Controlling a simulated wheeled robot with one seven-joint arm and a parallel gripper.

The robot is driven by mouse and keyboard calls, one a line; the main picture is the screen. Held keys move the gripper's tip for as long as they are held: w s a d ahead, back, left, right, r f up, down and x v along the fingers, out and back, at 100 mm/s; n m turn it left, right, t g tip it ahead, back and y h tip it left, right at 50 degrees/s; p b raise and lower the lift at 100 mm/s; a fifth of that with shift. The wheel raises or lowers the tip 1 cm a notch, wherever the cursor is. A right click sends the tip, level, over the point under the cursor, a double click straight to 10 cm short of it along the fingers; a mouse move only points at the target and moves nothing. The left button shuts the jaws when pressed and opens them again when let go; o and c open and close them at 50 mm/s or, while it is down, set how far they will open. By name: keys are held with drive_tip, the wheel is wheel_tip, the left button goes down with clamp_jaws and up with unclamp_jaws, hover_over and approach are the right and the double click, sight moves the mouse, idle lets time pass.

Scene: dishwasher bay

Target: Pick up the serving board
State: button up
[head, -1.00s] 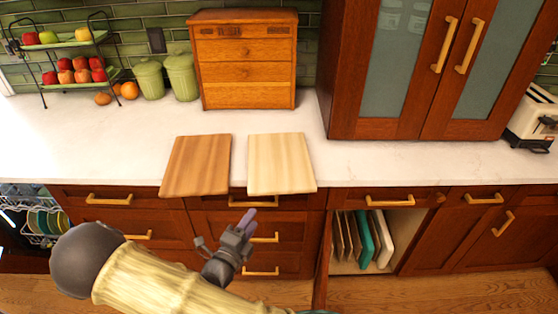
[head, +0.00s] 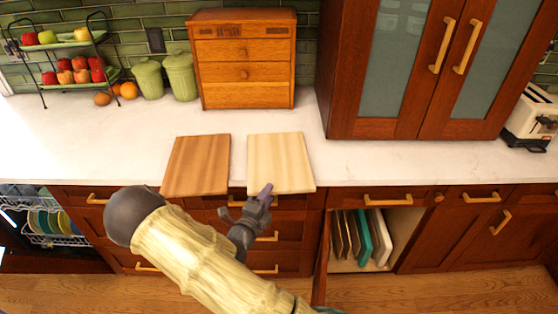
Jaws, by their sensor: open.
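Two flat boards lie side by side on the white countertop, with their near ends at its front edge. The left one is a darker brown board (head: 196,164); the right one is a pale wooden board (head: 280,158). I cannot tell which is the serving board. My gripper (head: 266,191) is at the near left corner of the pale board, its purple-grey fingertips overlapping that corner in the picture. It is open and holds nothing. Whether it touches the board cannot be seen.
An open cabinet (head: 338,268) below holds several upright boards. A wooden drawer box (head: 244,72), green canisters (head: 180,78) and a fruit rack (head: 70,45) stand at the back. A dark wooden cupboard (head: 385,95) stands right. Countertop (head: 90,150) left of the boards is clear.

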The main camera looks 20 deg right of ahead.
sight(276, 183)
drive_tip(key=d, duration=0.1)
drive_tip(key=w+d, duration=0.1)
drive_tip(key=w+d+p, duration=0.1)
drive_tip(key=shift+w+d+r, duration=0.15)
drive_tip(key=shift+d+r, duration=0.2)
drive_tip(key=shift+r, duration=0.05)
drive_tip(key=shift+w+d+f, duration=0.1)
drive_tip(key=shift+w+d, duration=0.15)
drive_tip(key=shift+w, duration=0.15)
drive_tip(key=shift+s+a, duration=0.1)
drive_tip(key=shift+c, duration=0.4)
clamp_jaws()
